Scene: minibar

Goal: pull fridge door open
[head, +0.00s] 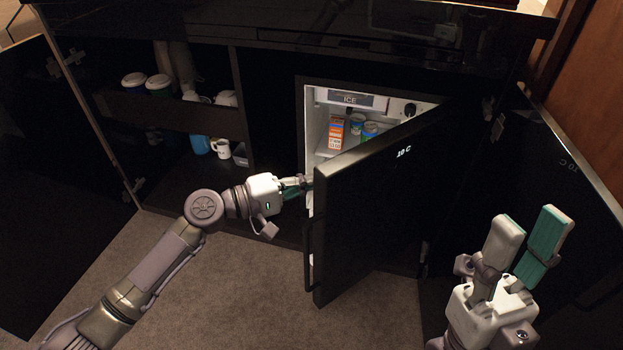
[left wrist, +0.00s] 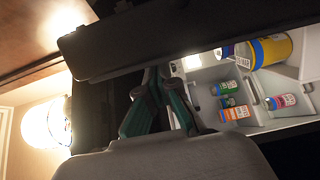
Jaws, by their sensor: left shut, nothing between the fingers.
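The black fridge door (head: 375,200) is partly open, hinged on the right, with the lit white interior (head: 318,125) showing behind it. Its dark handle (head: 307,255) runs down the door's left edge. My left gripper (head: 300,184) is shut and empty, at the door's free left edge, above the handle. Its tips are partly hidden by the door edge, and I cannot tell whether they touch it. In the left wrist view its fingers (left wrist: 163,95) are close to the dark door (left wrist: 190,35). My right gripper (head: 527,238) is open and empty at the lower right, away from the door.
Inside the fridge are an orange carton (head: 336,132) and cans (head: 369,131). The open cabinet on the left holds a blue cup (head: 200,145) and a white mug (head: 221,148). Outer cabinet doors stand open at the left (head: 60,190) and right (head: 555,165). Carpet (head: 240,300) in front is clear.

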